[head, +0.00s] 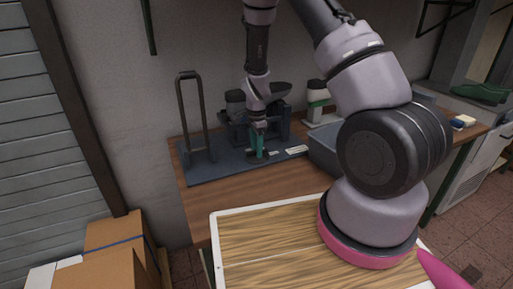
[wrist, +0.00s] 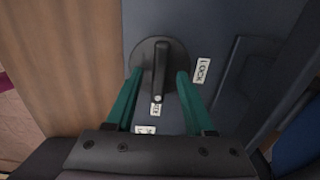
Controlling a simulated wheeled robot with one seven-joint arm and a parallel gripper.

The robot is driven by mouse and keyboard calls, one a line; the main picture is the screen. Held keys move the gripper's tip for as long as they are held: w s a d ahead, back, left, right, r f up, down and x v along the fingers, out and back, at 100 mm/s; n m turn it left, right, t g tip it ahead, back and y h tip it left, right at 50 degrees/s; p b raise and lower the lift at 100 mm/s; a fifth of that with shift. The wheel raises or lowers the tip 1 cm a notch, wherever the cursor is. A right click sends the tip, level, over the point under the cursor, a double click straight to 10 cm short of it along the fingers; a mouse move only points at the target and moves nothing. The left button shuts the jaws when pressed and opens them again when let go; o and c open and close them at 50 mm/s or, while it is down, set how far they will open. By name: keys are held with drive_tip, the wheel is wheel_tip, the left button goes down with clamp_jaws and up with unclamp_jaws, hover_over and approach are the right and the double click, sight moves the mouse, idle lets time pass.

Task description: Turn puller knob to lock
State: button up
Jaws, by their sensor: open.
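The puller knob (wrist: 148,55) is a dark round disc with a raised grip bar in the wrist view. The bar runs roughly up and down the picture, and its white-marked end (wrist: 157,98) points down at a small white label. The LOCK label (wrist: 202,70) lies to the right of the knob. My gripper (wrist: 158,76) is open, with one green finger on each side of the bar; I cannot tell whether they touch it. In the head view my gripper (head: 259,150) points down over the puller's dark blue-grey base (head: 215,168), and the knob is mostly hidden there.
A tall dark handle frame (head: 182,115) rises left of my gripper. A grey bin (head: 324,152) stands to the right on the wooden bench (head: 205,203). A white-and-green container (head: 318,100) stands behind. Cardboard boxes (head: 115,240) sit at the lower left.

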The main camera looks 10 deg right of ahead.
clamp_jaws()
drive_tip(key=n, duration=0.4)
drive_tip(key=shift+n, duration=0.4)
drive_tip(key=n, duration=0.4)
drive_tip(key=shift+n, duration=0.3)
drive_tip(key=n, duration=0.4)
drive_tip(key=shift+n, duration=2.2)
